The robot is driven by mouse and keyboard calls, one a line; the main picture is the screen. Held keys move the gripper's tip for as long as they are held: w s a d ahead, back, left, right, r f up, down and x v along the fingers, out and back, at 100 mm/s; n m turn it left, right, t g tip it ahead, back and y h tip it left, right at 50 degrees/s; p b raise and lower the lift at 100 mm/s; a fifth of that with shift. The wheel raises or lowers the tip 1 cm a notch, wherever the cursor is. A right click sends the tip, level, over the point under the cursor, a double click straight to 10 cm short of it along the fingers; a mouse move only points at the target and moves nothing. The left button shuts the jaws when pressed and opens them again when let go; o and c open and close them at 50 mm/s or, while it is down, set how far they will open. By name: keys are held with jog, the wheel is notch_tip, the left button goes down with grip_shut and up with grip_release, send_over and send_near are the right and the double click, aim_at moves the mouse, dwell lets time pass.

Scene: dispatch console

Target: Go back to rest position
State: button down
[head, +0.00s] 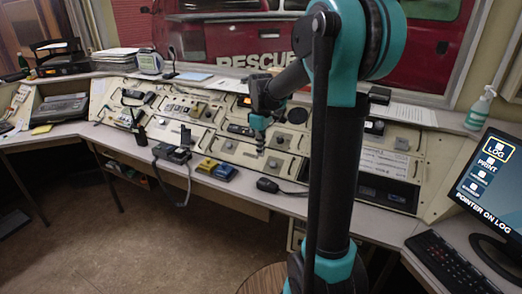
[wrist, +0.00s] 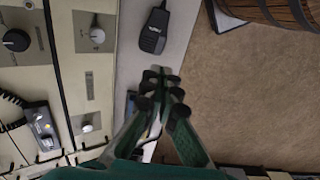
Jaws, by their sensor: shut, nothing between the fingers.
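My gripper (wrist: 163,77) is shut and empty, its fingertips together in the wrist view. In the head view my gripper (head: 260,148) hangs over the front of the dispatch console (head: 296,172), and my arm reaches there from the right. In the wrist view the fingertips show over the desk edge, just below a black hand microphone (wrist: 154,32) in the picture. The same microphone lies on the desk in the head view (head: 268,186), below and right of the gripper. I cannot tell the exact gap between the fingers and the desk.
Yellow and blue boxes (head: 216,169) and a corded radio (head: 172,153) stand on the desk left of the gripper. A monitor (head: 487,180) and keyboard (head: 450,264) are at the right. A wooden barrel (wrist: 265,12) stands near the desk. Open floor (head: 120,235) lies at front left.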

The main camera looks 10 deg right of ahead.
dwell(0.3)
jog(key=s+d+f+m+t, duration=0.2)
jog(key=s+f+m, duration=0.3)
jog(key=s, duration=0.6)
jog(key=s+d+f+m+t, duration=0.2)
jog(key=s+f+m, duration=0.3)
jog(key=s, duration=0.7)
jog(key=shift+d+f+m, duration=0.35)
jog(key=shift+f+m, duration=0.05)
jog(key=shift+f, duration=0.4)
jog(key=shift+s, duration=0.1)
